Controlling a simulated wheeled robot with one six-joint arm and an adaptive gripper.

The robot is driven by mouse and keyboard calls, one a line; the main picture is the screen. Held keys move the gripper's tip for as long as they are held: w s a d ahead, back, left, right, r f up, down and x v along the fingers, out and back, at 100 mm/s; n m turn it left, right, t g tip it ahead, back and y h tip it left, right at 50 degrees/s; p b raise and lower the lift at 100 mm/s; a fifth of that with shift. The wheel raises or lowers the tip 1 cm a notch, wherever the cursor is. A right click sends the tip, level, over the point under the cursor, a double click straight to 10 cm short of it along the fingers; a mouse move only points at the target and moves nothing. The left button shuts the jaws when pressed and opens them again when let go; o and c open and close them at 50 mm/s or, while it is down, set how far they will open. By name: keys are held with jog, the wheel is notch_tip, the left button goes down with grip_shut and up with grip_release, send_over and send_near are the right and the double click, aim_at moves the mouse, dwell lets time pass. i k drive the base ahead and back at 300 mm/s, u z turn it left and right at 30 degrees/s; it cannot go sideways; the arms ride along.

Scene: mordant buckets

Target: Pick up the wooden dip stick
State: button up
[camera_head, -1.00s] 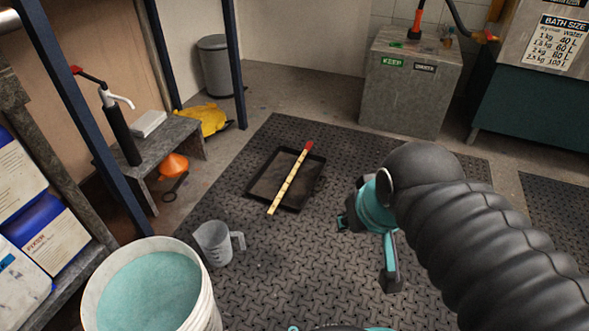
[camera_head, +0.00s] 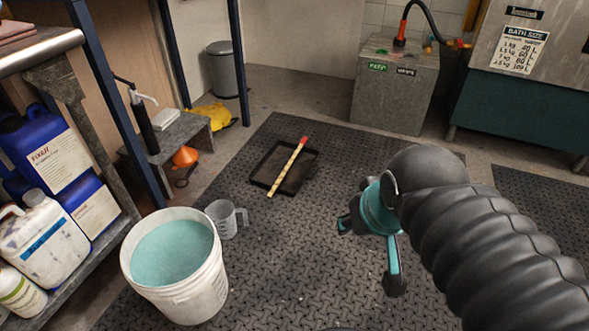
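The wooden dip stick (camera_head: 287,167) is a thin pale yellow stick with dark marks and a red end. It lies slantwise across a shallow black tray (camera_head: 261,180) on the floor mat, its red end toward the far right and its plain end over the near edge. My gripper (camera_head: 368,252) is to the right of the tray and nearer to me, apart from the stick. Its teal and black fingers look spread, with nothing seen between them. My arm hides part of the gripper.
A white bucket (camera_head: 210,283) of teal liquid and a clear measuring jug (camera_head: 226,220) stand left of my gripper. Jugs (camera_head: 50,237) fill a left shelf. A low bench (camera_head: 183,135), a grey block (camera_head: 393,95) and a grey bin (camera_head: 226,72) stand behind. The black mat (camera_head: 290,262) is clear between.

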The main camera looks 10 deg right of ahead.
aim_at(304, 139)
jog(key=z, duration=0.75)
jog(key=i, duration=0.95)
jog(key=z, duration=0.5)
jog(key=i, duration=1.2)
jog(key=u, duration=1.3)
jog(key=i, duration=0.8)
jog(key=u, duration=0.85)
